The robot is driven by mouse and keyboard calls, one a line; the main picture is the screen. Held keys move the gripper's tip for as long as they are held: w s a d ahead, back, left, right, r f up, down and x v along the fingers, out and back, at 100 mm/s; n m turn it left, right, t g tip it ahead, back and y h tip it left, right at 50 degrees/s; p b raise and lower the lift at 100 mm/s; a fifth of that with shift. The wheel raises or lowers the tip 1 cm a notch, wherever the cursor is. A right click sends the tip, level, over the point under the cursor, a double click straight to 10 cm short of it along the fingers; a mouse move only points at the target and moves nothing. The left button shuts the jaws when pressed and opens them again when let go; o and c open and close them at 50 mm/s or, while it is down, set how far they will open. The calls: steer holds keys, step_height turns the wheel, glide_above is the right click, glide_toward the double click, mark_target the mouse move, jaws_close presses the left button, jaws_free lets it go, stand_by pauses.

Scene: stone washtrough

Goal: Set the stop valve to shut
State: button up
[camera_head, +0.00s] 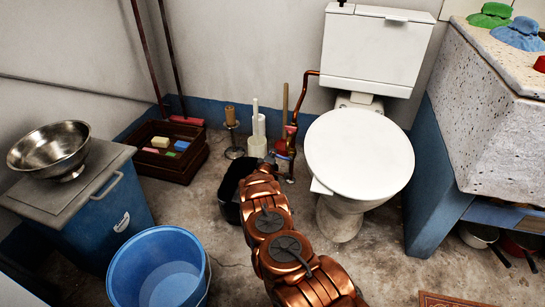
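A copper pipe (302,97) comes from the left side of the toilet cistern and runs down to the floor beside the toilet. A small reddish part (291,130) sits on this pipe and may be the stop valve's handle; its setting is too small to tell. My copper-coloured arm reaches forward from the bottom of the view.
The white toilet (360,150) stands right of the pipe. A plunger-like stick (284,105), a white brush holder (258,135) and a candlestick (232,135) crowd its left. A blue bucket (160,270), blue cabinet (125,215) and wooden crate (165,172) stand left; a stone trough (490,125) stands right.

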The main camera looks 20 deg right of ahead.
steer(key=shift+o, duration=1.2)
steer(key=shift+f, duration=0.1)
steer(key=shift+s+a, duration=0.15)
steer(key=v, duration=1.1)
steer(key=shift+s, duration=0.35)
steer(key=shift+a, duration=0.15)
